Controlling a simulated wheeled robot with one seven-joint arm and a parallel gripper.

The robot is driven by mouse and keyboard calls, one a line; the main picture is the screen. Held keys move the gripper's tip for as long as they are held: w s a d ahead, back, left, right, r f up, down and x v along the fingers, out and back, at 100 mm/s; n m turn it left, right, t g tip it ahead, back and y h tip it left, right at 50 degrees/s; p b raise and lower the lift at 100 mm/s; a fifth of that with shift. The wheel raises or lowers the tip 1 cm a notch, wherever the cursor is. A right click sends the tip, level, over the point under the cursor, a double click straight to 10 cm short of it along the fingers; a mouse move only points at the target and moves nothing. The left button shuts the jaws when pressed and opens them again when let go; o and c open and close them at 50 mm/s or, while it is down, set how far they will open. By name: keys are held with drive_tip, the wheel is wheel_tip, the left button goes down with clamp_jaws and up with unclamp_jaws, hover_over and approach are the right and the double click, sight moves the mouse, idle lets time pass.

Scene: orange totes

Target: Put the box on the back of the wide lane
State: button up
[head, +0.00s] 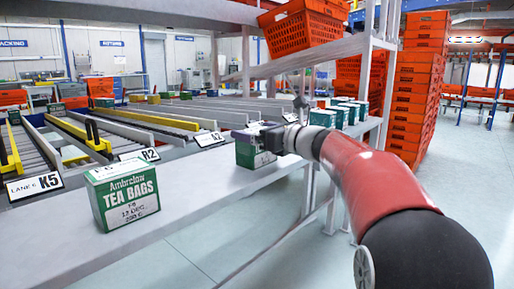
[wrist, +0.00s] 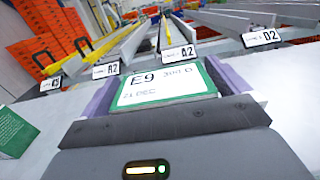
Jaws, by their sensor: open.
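A green and white box (head: 248,157) stands on the white counter by the lanes. My gripper (head: 262,138) is over it, with the jaws on either side of its upper part. In the wrist view the box (wrist: 163,87) shows its white top label, "E9", between the two purple-grey fingers of my gripper (wrist: 165,92). The jaws are open; contact with the box cannot be told. The lanes (head: 115,128) run away behind the counter, with tags such as K5 (head: 34,185), R2 (head: 140,155) and A2 (head: 210,139). Which lane is the wide one is not clear.
Several similar boxes (head: 340,113) stand on a shelf at right. Orange totes (head: 416,85) are stacked behind. Yellow and grey rails (head: 95,135) divide the lanes. Counter (head: 190,195) between the boxes is clear.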

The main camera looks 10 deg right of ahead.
drive_tip(key=shift+x, duration=0.95)
drive_tip(key=shift+c, duration=0.3)
drive_tip(key=c, duration=0.8)
drive_tip(key=shift+r, duration=0.1)
wheel_tip(320, 180, up, 20)
drive_tip(key=p, duration=0.7)
drive_tip(key=shift+p, duration=0.4)
